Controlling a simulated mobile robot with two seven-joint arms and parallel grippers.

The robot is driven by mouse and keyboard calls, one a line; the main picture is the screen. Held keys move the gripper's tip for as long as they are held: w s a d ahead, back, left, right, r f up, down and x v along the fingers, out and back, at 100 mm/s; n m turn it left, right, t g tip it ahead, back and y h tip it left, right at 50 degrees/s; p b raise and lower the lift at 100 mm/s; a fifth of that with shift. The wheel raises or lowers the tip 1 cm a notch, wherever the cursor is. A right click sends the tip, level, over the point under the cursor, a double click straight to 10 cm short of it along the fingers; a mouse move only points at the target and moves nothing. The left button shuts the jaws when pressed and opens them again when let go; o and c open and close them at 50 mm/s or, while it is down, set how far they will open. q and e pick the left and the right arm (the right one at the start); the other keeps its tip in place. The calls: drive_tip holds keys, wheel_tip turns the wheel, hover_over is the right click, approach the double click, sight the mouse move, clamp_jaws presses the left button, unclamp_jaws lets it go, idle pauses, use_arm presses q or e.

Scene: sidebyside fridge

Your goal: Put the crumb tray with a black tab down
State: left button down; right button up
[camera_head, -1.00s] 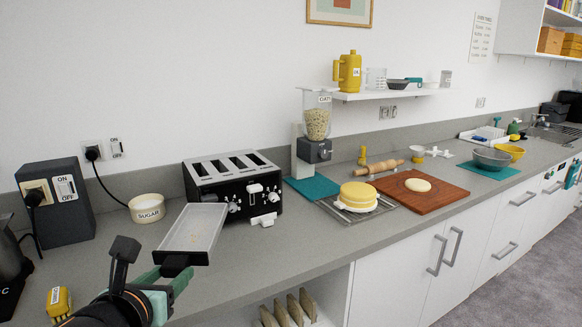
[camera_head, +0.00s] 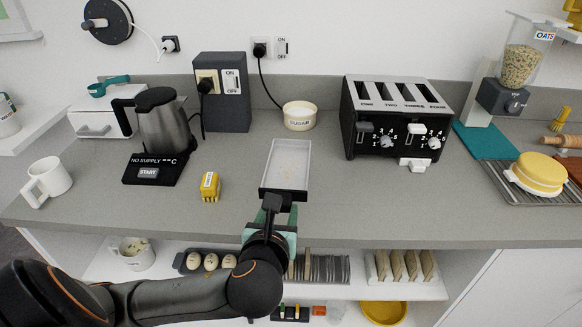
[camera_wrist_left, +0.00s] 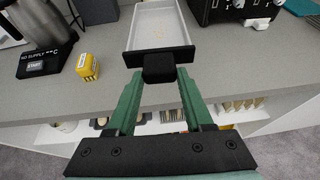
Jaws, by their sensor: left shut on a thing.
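The crumb tray (camera_head: 288,163) is a shallow light-grey tray with a dark front edge and a black tab. In the head view it is over the counter between the sugar bowl and the counter's front edge, left of the toaster. My left gripper (camera_head: 276,205) is shut on its black tab, and the tray points away from me. In the left wrist view the tray (camera_wrist_left: 160,27) extends beyond the green fingers (camera_wrist_left: 157,85), with small crumbs on its floor. Whether its underside touches the counter I cannot tell. My right gripper is not in view.
The black toaster (camera_head: 391,118) stands right of the tray, the sugar bowl (camera_head: 299,115) behind it. Counter (camera_head: 345,200) is bare right of the tray.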

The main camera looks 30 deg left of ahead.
use_arm(q)
drive_tip(key=shift+n+y, duration=0.4)
drive_tip(key=shift+y, duration=0.1)
drive_tip(key=w+a+f+b, duration=0.2)
drive_tip(key=a+f+b, duration=0.1)
drive_tip(key=b, duration=0.2)
drive_tip(key=shift+w+b, duration=0.3)
drive_tip(key=shift+b, duration=0.1)
drive_tip(key=x, duration=0.3)
drive_tip(key=f+b+x, duration=0.1)
drive_tip(key=x, duration=0.3)
drive_tip(key=f+x, duration=0.1)
drive_tip(key=x, duration=0.2)
drive_tip(key=shift+s+f+b, duration=0.1)
drive_tip(key=shift+f+b, duration=0.2)
drive_tip(key=shift+b, duration=0.05)
drive_tip(key=shift+w+a+f, duration=0.25)
drive_tip(key=shift+w+f, duration=0.3)
drive_tip(key=shift+f, duration=0.15)
wheel_tip(320, 180, down, 3)
drive_tip(key=shift+r+b, duration=0.2)
drive_tip(key=shift+b, duration=0.3)
drive_tip(key=shift+f, duration=0.1)
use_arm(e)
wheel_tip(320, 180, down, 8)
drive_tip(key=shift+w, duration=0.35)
use_arm(q)
drive_tip(key=shift+f, duration=0.15)
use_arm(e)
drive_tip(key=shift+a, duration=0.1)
